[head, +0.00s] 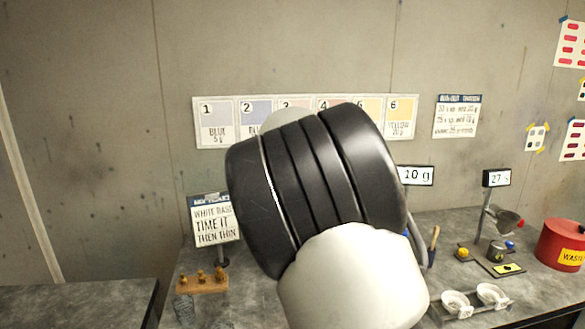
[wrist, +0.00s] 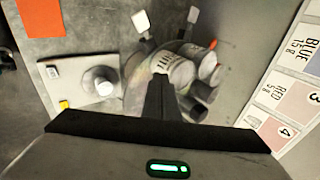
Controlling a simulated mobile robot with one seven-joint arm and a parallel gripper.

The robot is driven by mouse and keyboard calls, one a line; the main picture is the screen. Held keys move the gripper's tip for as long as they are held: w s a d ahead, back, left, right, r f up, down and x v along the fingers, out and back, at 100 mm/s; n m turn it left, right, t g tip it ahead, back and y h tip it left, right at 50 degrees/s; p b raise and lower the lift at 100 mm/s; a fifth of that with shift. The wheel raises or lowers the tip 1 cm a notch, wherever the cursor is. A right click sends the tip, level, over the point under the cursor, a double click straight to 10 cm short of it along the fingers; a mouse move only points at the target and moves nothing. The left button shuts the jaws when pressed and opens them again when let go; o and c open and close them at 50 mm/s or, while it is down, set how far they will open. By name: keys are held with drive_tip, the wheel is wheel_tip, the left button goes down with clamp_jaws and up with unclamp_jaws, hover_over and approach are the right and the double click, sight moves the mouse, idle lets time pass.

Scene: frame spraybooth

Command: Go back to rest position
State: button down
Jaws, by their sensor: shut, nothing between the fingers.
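My gripper (wrist: 159,84) shows in the wrist view as a dark narrow pair of fingers, shut with nothing between them. The fingertips overlap in the picture with a cluster of cans (wrist: 181,73) on a round stand; I cannot tell the height between them. In the head view my own large black and white arm links fill the middle, and the gripper is hidden behind them.
My arm hides the table's middle. On the table (head: 230,300) stand a wooden block with brass pieces (head: 202,284), a ticket sign (head: 212,220), white cups (head: 490,294) and a red waste bin (head: 562,243). The wrist view shows a flat device (wrist: 82,82) and wall cards (wrist: 290,95).

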drive_tip(key=s+d+r+n+g+y, duration=0.1)
drive_tip(key=s+d+r+n, duration=0.2)
drive_tip(key=s, duration=0.4)
drive_tip(key=s+d+n, duration=0.2)
drive_tip(key=s+d, duration=0.2)
drive_tip(key=s, duration=0.3)
drive_tip(key=s+d+r+n+g+y, duration=0.1)
drive_tip(key=s+d+r+n, duration=0.2)
drive_tip(key=s, duration=0.4)
drive_tip(key=s+d+f+n+h, duration=0.1)
drive_tip(key=s+n, duration=0.3)
drive_tip(key=s, duration=0.5)
drive_tip(key=s+d+f+n+h, duration=0.1)
drive_tip(key=s+d+f+n, duration=0.1)
drive_tip(key=s, duration=0.8)
drive_tip(key=d+n, duration=0.1)
drive_tip(key=n, duration=0.1)
drive_tip(key=shift+s+f+n+p, duration=0.15)
drive_tip(key=shift+f+n+p, duration=0.2)
drive_tip(key=shift+n, duration=0.05)
